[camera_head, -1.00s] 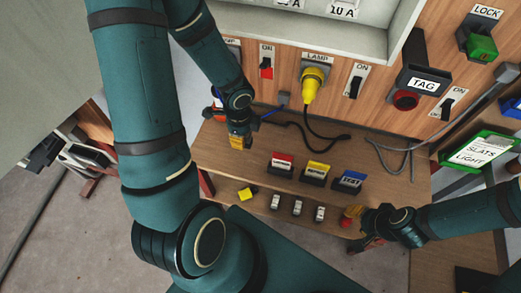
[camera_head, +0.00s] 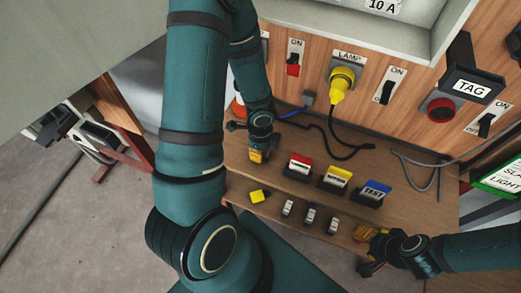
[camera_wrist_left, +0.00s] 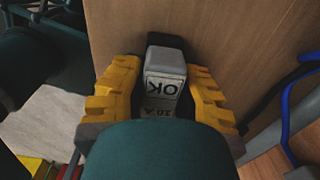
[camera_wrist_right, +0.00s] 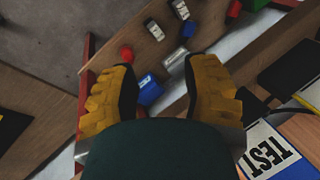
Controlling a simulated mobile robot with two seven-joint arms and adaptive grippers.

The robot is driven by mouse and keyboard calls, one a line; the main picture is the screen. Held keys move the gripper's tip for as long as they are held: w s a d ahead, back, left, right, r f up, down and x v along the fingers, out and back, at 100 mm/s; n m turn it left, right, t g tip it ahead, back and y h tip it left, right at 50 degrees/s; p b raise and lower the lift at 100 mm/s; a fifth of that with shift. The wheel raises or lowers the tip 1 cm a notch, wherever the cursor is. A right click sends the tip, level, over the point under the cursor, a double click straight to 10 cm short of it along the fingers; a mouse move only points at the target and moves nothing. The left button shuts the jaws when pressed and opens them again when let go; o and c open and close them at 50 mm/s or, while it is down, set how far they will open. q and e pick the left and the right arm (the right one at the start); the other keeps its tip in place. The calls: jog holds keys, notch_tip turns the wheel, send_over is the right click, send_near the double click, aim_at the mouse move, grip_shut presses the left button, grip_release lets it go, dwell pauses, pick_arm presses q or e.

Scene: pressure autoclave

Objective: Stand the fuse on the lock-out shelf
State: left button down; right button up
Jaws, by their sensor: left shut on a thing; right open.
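My left gripper (camera_head: 258,154) is at the left end of the wooden bench, near the panel. In the left wrist view, the gripper (camera_wrist_left: 163,72) is shut on a grey-and-white fuse (camera_wrist_left: 164,88) marked "OK" and "10 A". Wood lies beyond the fuse; I cannot tell whether the fuse touches it. My right gripper (camera_head: 368,240) is open at the front right of the bench. In the right wrist view, the gripper (camera_wrist_right: 160,75) has a small blue thing (camera_wrist_right: 149,90) between or beyond its fingers. No surface is labelled as the lock-out shelf.
Small white pieces (camera_head: 309,216) and a yellow block (camera_head: 259,196) are along the front. A yellow lamp plug (camera_head: 341,85) and its black cable are behind.

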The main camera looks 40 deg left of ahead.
pick_arm(q)
jog(key=shift+f, duration=0.2)
jog(key=c, duration=0.9)
grip_release()
jog(key=shift+r, duration=0.1)
jog(key=shift+o, duration=0.2)
pick_arm(e)
jog(key=shift+f, duration=0.1)
pick_arm(q)
jog(key=shift+r, duration=0.1)
jog(key=shift+r, duration=0.3)
notch_tip(320, 180, up, 12)
jog(key=p, duration=0.6)
jog(key=shift+f, duration=0.25)
pick_arm(e)
notch_tip(320, 180, up, 6)
jog(key=w, duration=0.2)
jog(key=shift+d+r+t, duration=0.2)
jog(key=shift+t, duration=0.2)
